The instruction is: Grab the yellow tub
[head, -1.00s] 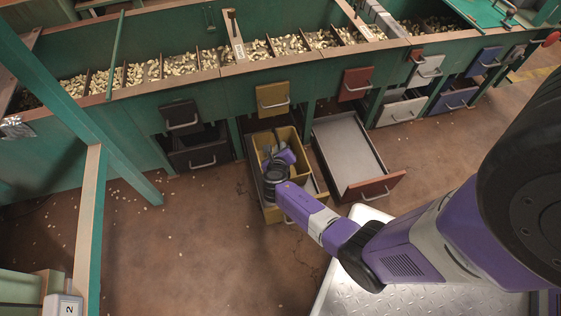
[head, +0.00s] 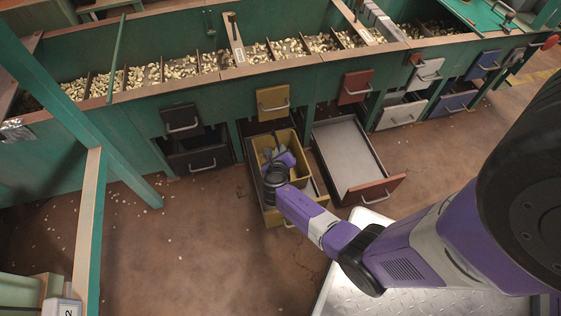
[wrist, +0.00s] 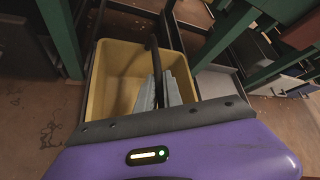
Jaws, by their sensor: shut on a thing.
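The yellow tub (head: 259,148) sits in a pulled-out drawer under the hopper bench in the head view. In the wrist view the yellow tub (wrist: 112,70) is open-topped and appears empty, with a thin dark bar (wrist: 152,50) running across its top. My gripper (head: 279,159) is over the tub, and its grey fingers (wrist: 162,90) reach down at the bar in the wrist view. The gripper is shut on the tub, seemingly at this bar; the exact contact is partly hidden. The tub looks upright and within the drawer's walls.
An empty open drawer with a red front (head: 368,190) is just right of the tub. A dark open drawer (head: 200,158) is to the left, with green bench legs between. Hoppers of nuts (head: 180,68) run above. The brown floor (head: 180,250) in front is mostly clear.

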